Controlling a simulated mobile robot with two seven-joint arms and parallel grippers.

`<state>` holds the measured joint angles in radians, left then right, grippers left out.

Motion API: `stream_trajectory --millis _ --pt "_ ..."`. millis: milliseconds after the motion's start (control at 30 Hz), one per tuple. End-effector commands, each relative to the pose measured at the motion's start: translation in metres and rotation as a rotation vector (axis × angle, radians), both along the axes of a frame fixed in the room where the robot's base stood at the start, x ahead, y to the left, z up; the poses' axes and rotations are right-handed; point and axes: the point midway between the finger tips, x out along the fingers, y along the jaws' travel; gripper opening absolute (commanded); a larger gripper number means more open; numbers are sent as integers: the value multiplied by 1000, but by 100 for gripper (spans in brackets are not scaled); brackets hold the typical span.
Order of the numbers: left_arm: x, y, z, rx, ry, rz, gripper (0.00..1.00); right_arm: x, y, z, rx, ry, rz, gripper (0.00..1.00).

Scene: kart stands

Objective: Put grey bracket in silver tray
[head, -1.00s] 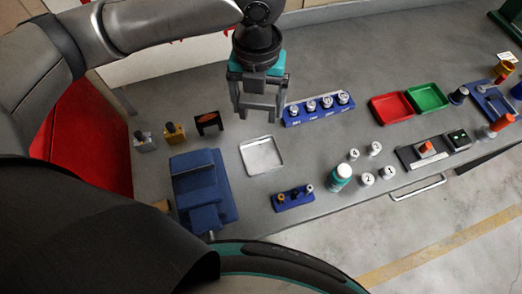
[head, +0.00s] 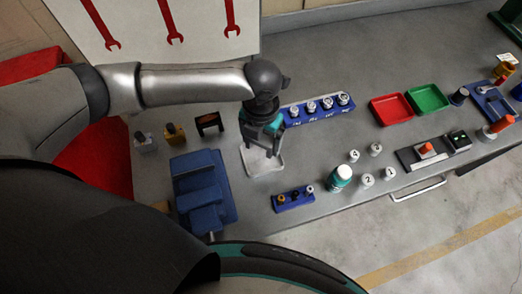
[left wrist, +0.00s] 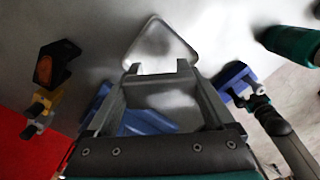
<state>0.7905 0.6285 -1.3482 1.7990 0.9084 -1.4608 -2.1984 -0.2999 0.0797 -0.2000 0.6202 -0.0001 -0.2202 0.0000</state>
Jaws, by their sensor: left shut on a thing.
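The silver tray (head: 262,170) lies flat on the grey bench, right of a blue vise. Its corner also shows past my fingertips in the left wrist view (left wrist: 160,42). My left gripper (head: 262,150) points down over the tray and hides part of it. It is shut on a grey piece, the grey bracket (left wrist: 157,77), which spans between the fingers in the left wrist view. In the head view the bracket barely stands out from the grey fingers. I cannot tell whether it touches the tray. My right gripper is not in view.
The blue vise (head: 203,190) stands left of the tray. A black bracket-like block (head: 209,123) and a yellow one (head: 175,134) stand behind it. A blue rack (head: 318,108) is behind right, a small blue holder (head: 293,198) in front, and a teal-labelled bottle (head: 340,178) to the right.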

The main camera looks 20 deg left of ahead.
Motion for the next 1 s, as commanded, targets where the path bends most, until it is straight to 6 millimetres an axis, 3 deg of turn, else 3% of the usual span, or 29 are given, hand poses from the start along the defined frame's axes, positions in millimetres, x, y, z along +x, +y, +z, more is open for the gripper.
stream_trajectory --millis 433,900,933,1000 --pt "1 -1 -51 -1 -1 0 0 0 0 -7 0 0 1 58" --pt "1 -1 -59 -2 -2 1 0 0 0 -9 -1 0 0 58" --pt "0 0 -59 -1 -1 1 91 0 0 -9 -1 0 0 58" --pt "0 0 -59 -1 0 0 99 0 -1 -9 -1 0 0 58"
